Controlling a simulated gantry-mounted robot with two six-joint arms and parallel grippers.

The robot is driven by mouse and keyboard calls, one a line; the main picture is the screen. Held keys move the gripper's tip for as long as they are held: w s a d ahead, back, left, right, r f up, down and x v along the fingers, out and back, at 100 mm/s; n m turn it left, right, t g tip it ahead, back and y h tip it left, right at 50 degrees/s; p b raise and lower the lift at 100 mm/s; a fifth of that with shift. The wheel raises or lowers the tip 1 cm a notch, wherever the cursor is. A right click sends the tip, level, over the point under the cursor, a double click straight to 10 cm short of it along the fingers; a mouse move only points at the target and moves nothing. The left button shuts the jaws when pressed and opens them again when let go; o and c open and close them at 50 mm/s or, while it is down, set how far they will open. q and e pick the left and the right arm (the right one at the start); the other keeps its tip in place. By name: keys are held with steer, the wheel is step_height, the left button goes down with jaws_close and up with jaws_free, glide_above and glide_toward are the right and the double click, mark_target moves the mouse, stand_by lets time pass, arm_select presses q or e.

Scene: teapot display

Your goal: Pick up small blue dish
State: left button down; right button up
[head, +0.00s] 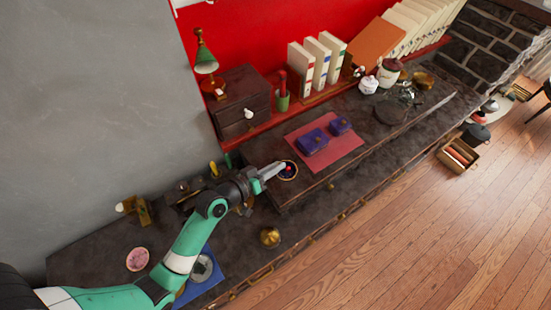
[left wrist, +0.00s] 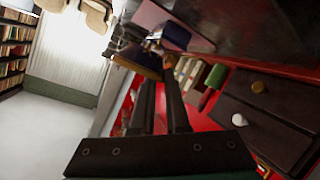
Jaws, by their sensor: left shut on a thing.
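The small blue dish (head: 288,171) is round and dark with a gold-toned rim, and something red shows inside it. It is at the front left end of the raised dark stone ledge in the head view. My left gripper (head: 274,171) reaches it from the left and is shut on its near rim. In the left wrist view the dish (left wrist: 139,63) shows edge-on at the tips of my left gripper (left wrist: 162,80). I cannot tell whether the dish is clear of the ledge. My right gripper is not in view.
Two purple boxes (head: 313,141) lie on a pink mat (head: 345,157) to the right. A dark drawer chest (head: 241,101) stands behind. A brass pot (head: 270,237) sits on the lower stone surface in front. A pink dish (head: 137,259) lies at the left.

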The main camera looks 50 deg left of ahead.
arm_select(q)
steer(key=s+d+r+p, duration=0.2)
steer(key=s+d+r, duration=0.1)
steer(key=s+d, duration=0.2)
steer(key=shift+s+d+r, duration=0.25)
steer(key=shift+s+d, duration=0.05)
steer(key=shift+d, duration=0.45)
